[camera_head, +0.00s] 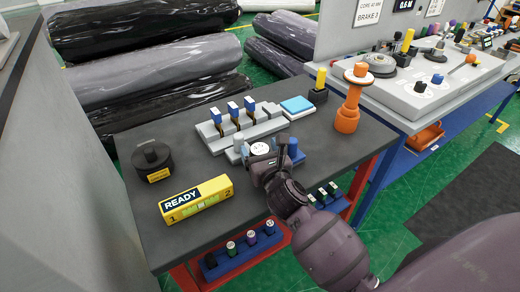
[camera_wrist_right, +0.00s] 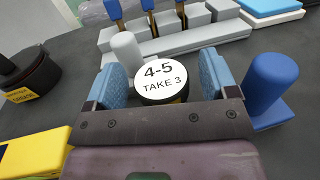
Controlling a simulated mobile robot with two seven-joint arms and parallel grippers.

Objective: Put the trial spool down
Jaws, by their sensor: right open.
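The spool (camera_wrist_right: 163,80), with a round white top reading "4-5 TAKE 3" and a dark body, stands upright between the two blue-padded fingers of my right gripper (camera_wrist_right: 165,84). The fingers are open, with a gap visible on each side of it. In the head view the white top of the spool (camera_head: 260,148) shows just beyond my right gripper (camera_head: 264,160), low over the dark table (camera_head: 200,245). The spool's base is hidden by the gripper, so I cannot tell exactly what it rests on. My left gripper is not in view.
A grey post (camera_wrist_right: 127,50) and a blue post (camera_wrist_right: 270,82) flank the gripper closely. Behind is a grey rack (camera_head: 215,137) with blue-topped pieces. A yellow READY box (camera_head: 197,199), black weight (camera_head: 152,160) and orange stand (camera_head: 348,118) stand around. The table's front left is clear.

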